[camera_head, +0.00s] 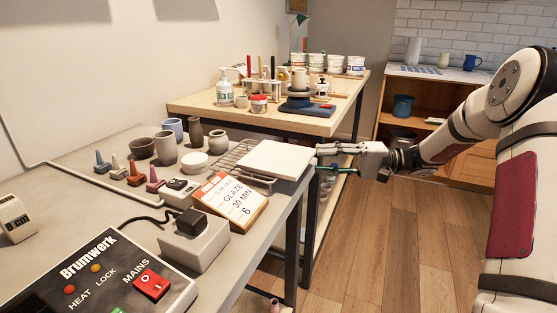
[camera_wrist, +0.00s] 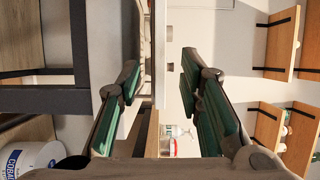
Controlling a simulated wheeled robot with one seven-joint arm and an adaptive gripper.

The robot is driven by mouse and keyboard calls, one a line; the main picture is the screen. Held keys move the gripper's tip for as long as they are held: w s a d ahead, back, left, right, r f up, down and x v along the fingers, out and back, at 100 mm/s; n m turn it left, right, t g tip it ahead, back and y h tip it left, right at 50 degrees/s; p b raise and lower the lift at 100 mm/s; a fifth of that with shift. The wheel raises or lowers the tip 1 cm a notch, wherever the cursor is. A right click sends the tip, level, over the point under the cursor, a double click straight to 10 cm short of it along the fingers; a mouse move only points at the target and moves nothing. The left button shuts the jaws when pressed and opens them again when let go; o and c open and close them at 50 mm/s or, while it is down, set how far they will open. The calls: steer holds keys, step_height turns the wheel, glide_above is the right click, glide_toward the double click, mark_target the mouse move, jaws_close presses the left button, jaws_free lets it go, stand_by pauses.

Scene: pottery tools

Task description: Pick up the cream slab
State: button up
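The cream slab (camera_head: 275,159) is a flat, pale square plate. It lies on a wire rack at the right edge of the grey bench, with its right side reaching the bench edge. My gripper (camera_head: 319,158) is just to the right of that side, pointing left, one finger higher than the other. In the wrist view the two green-padded fingers (camera_wrist: 160,75) stand wide apart, and the slab's thin pale edge (camera_wrist: 159,45) shows upright between them. Neither finger seems to touch it. How far the tips overlap the slab is hard to tell.
The wire rack (camera_head: 232,159) shows left of the slab. The orange glaze card (camera_head: 232,199) stands close in front, and a small grey pot (camera_head: 219,142) behind. A wooden table (camera_head: 205,103) with pottery tools is farther back. Open floor (camera_head: 390,240) lies right of the bench.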

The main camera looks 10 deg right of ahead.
mark_target(310, 159)
steer(key=b+x, duration=0.1)
steer(key=x, duration=0.4)
steer(key=shift+a, duration=0.15)
steer(key=shift+r, duration=0.1)
jaws_close()
